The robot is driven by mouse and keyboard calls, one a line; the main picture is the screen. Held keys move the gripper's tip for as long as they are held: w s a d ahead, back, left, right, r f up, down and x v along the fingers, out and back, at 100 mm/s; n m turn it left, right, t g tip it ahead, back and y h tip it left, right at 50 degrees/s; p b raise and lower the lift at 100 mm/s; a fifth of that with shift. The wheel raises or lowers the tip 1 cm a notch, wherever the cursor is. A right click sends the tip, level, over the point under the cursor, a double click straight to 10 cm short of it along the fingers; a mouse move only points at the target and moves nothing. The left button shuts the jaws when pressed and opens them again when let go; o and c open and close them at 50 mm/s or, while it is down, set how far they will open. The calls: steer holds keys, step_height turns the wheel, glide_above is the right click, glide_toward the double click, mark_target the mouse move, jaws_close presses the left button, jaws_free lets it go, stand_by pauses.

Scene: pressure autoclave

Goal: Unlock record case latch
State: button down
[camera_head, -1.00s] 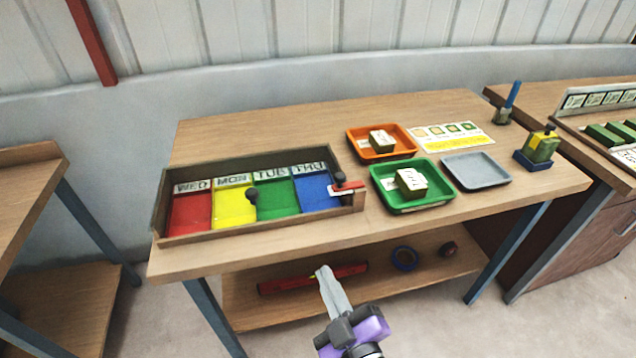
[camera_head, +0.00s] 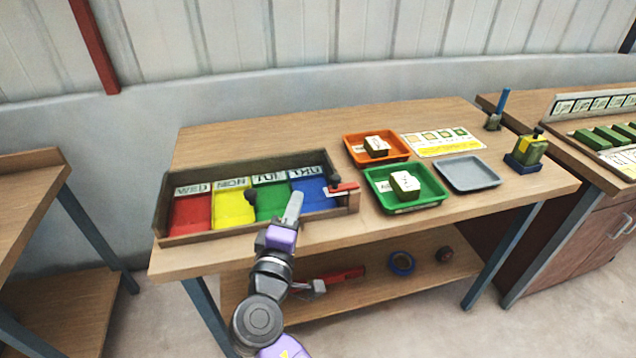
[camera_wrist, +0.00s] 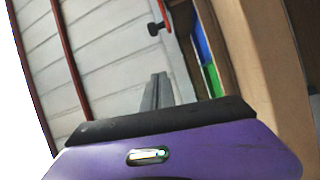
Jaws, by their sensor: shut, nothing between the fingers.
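The record case (camera_head: 160,205) is a shallow wooden tray on the table, with red, yellow, green and blue compartments labelled WED, MON, TUE and THU. A red latch piece (camera_head: 347,187) with a white label sits at its right end, beside a black knob (camera_head: 335,180). Another black knob (camera_head: 250,191) stands near the yellow and green compartments. My gripper (camera_head: 293,207) is shut and empty, near the case's front edge, left of the latch and apart from it. In the wrist view the shut fingers (camera_wrist: 157,92) show below a black knob (camera_wrist: 154,28).
Right of the case stand an orange tray (camera_head: 353,153) and a green tray (camera_head: 436,196), each holding a labelled block, and a grey tray (camera_head: 470,172). A stamp-like yellow-green object (camera_head: 528,150) is at the far right. The table front right of the case is clear.

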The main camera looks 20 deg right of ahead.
mark_target(323, 195)
steer(key=shift+d, duration=0.15)
steer(key=p+x, duration=0.1)
steer(key=x, duration=0.8)
steer(key=shift+w+d, duration=0.3)
steer(key=shift+s+d+f+p, duration=0.15)
steer(key=shift+s+d+p, duration=0.5)
steer(key=shift+s+d, duration=0.3)
steer(key=shift+s+d+f, duration=0.15)
steer(key=shift+s+d, duration=0.25)
